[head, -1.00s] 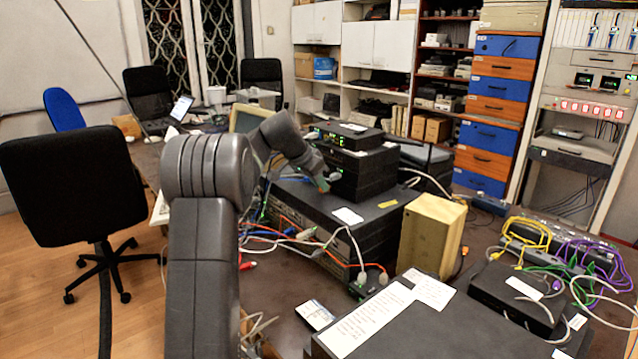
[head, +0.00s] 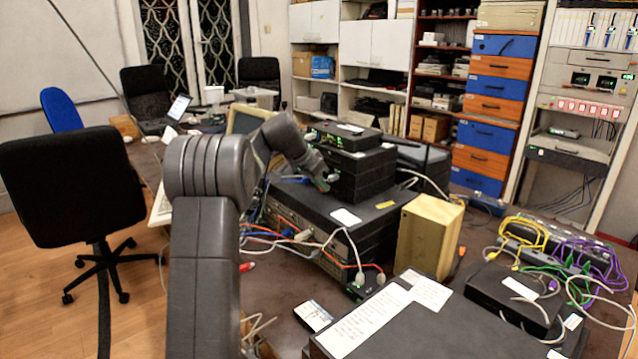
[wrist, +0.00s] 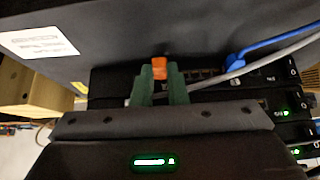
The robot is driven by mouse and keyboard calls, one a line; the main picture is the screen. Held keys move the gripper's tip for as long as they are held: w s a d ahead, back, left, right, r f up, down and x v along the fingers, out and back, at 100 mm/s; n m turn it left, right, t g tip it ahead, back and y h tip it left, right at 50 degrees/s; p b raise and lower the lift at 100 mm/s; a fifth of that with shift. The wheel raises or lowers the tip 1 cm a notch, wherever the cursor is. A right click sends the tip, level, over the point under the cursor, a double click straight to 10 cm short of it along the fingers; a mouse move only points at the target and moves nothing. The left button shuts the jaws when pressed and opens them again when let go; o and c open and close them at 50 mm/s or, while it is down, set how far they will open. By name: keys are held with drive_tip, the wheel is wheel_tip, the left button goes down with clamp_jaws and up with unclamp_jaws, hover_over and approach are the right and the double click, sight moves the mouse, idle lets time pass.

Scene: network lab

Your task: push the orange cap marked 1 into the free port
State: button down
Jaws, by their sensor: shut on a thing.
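My gripper (wrist: 160,88) has green fingers and is shut on the orange cap (wrist: 159,68), which sticks out between the fingertips in the wrist view. No number can be read on it. The cap points at the black device's port row (wrist: 205,76). I cannot tell whether it touches a port, and the port straight in front of it is hidden behind cap and fingers. In the head view my gripper (head: 322,184) is beside the stacked black devices (head: 358,170), and the cap cannot be made out.
A blue cable (wrist: 268,46) and a grey cable (wrist: 262,62) run close to the right of the cap. A large dark box (wrist: 190,30) with a white label fills the top of the wrist view. A yellowish box (head: 428,236) stands to the right in the head view.

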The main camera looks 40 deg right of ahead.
drive_tip(key=shift+d+p, duration=0.35)
idle(0.4)
drive_tip(key=c, duration=1.4)
unclamp_jaws()
drive_tip(key=shift+w, duration=0.1)
drive_tip(key=shift+o, duration=0.2)
drive_tip(key=shift+r, duration=0.1)
drive_tip(key=shift+a+r, duration=0.25)
drive_tip(key=shift+r, duration=0.25)
drive_tip(key=p+v, duration=0.1)
drive_tip(key=v, duration=1.1)
drive_tip(key=shift+a, duration=0.3)
drive_tip(key=shift+r, duration=0.15)
drive_tip(key=b+x, duration=0.1)
drive_tip(key=x, duration=1.1)
drive_tip(key=shift+d+f, duration=0.15)
drive_tip(key=shift+f, duration=0.05)
